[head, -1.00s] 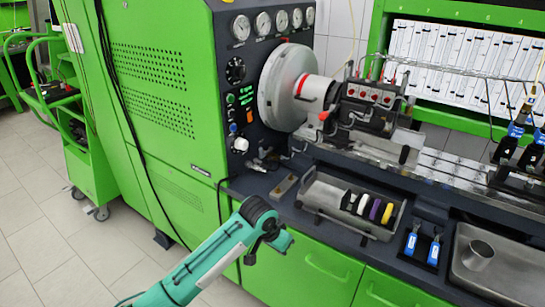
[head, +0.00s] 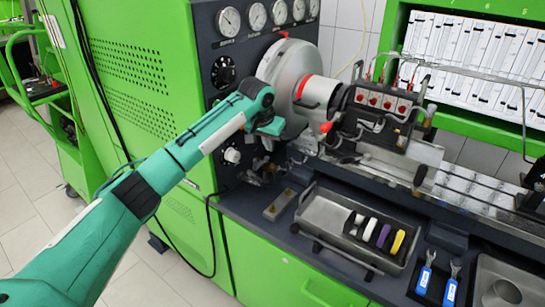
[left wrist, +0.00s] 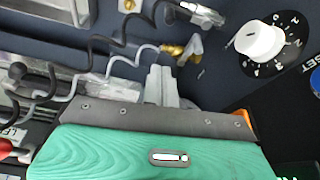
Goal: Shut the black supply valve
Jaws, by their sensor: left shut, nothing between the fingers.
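My left gripper (left wrist: 161,82) is shut and empty in the left wrist view, its grey fingers pointing at the dark panel. A brass fitting with a small lever (left wrist: 190,48) is just beyond the fingertips, on a pale coiled line. A metal valve (left wrist: 203,14) at the end of a black coiled hose is further up. I cannot tell for certain which is the black supply valve. In the head view these small fittings (head: 262,170) sit low on the panel, below my left wrist, and the fingers are hidden. My right gripper is not in view.
A white dial knob (left wrist: 259,41) is to the right of the fingers. In the head view, a large grey disc (head: 290,85) and the clamped pump (head: 385,110) are close to the arm. A metal tray (head: 325,212) with several coloured rings lies on the bench.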

